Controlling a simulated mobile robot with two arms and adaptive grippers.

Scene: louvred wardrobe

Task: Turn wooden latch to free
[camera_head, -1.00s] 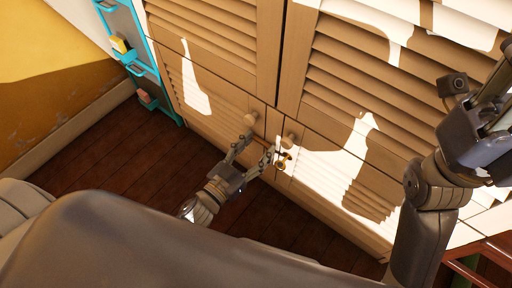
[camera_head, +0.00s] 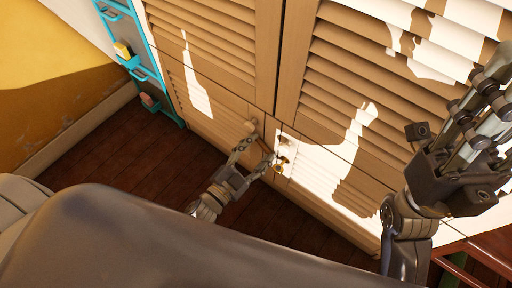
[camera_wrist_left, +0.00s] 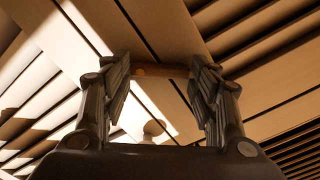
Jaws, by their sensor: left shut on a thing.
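The wooden latch (camera_wrist_left: 165,71) is a short brown bar across the seam between the wardrobe doors in the left wrist view. My left gripper (camera_head: 255,149) is at the lower doors, with a finger on each end of the bar; it also shows in the wrist view (camera_wrist_left: 165,80). It is shut on the latch. In the head view the fingers largely hide the latch. My right gripper (camera_head: 487,95) is raised at the right, away from the latch; its finger opening is unclear.
The louvred wardrobe (camera_head: 215,50) fills the back. A round knob (camera_head: 250,127) stands close to the left fingers, and a brass fitting (camera_head: 281,164) lies just right of them. A turquoise shelf rack (camera_head: 146,72) stands at the left. Dark wooden floor (camera_head: 110,150) is open below.

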